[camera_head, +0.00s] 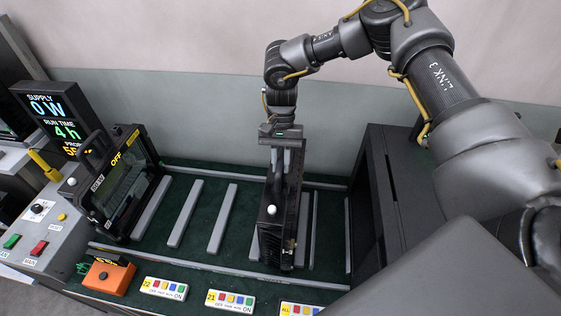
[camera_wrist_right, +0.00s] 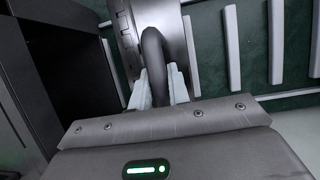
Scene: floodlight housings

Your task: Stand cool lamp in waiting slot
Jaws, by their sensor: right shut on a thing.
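My right gripper (camera_head: 281,142) points down and is shut on the handle of a dark floodlight housing (camera_head: 280,215). The handle (camera_wrist_right: 152,50) shows as a dark loop between the pale fingers in the right wrist view. The held housing is upright, edge-on to the head camera, among the grey slot bars of the green rack (camera_head: 226,188). I cannot tell whether its bottom touches the rack. A second floodlight (camera_head: 121,185) with an "OFF" label stands tilted at the left end of the rack. My left gripper is not in view.
A black open cabinet (camera_head: 378,185) stands right of the rack. A screen (camera_head: 58,118) reads 0 W and 4 h at the left, above a grey control panel (camera_head: 40,225). An orange box (camera_head: 108,277) and labelled cards (camera_head: 163,288) lie along the front. Middle slots are empty.

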